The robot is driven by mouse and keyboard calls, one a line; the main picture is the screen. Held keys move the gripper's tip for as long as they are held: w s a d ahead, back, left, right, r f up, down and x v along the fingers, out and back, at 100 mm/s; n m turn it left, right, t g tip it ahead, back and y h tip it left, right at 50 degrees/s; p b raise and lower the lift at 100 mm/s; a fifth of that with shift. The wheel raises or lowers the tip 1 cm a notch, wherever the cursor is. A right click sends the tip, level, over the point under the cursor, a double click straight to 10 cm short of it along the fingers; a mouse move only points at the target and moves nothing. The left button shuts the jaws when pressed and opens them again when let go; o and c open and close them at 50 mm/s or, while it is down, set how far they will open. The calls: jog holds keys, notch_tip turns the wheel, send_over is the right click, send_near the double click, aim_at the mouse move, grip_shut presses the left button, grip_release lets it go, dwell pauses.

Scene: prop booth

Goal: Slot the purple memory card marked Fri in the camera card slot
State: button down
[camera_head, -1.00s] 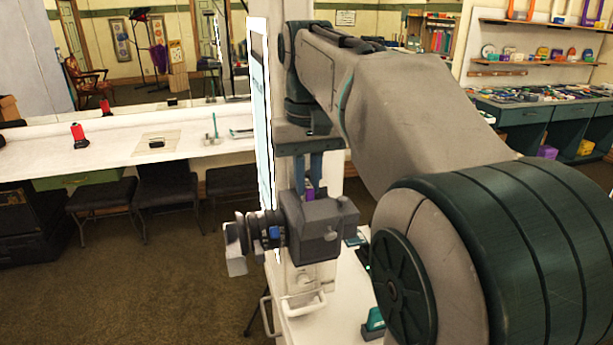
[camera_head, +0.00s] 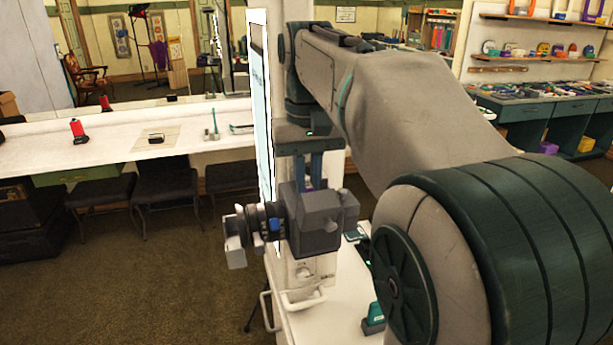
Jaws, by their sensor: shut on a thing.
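My gripper (camera_head: 309,170) points straight down with its two blue fingers close together, shut on the purple memory card (camera_head: 309,186). Only a small purple piece of the card shows between and below the fingers; its marking cannot be read. Directly below is the grey camera (camera_head: 320,220), with its dark lens barrel to the left, held in front of a white post. The card's lower end meets or lies behind the top of the camera body. I cannot tell how deep it sits, and the slot itself is hidden.
A white worktop (camera_head: 335,315) lies below the camera, with a teal and grey object (camera_head: 374,318) near my arm. A lit white panel (camera_head: 260,120) stands close left of my gripper. A long counter (camera_head: 50,155) runs along the back left, with chairs under it.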

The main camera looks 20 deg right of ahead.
jog(key=shift+f, duration=0.2)
jog(key=shift+f+b, duration=0.5)
jog(key=shift+f, duration=0.05)
dwell(0.3)
jog(key=c, duration=1.4)
grip_release()
jog(key=shift+o, duration=0.2)
jog(key=shift+r, duration=0.15)
notch_tip(320, 180, up, 7)
jog(key=p, duration=0.6)
jog(key=shift+p, duration=0.4)
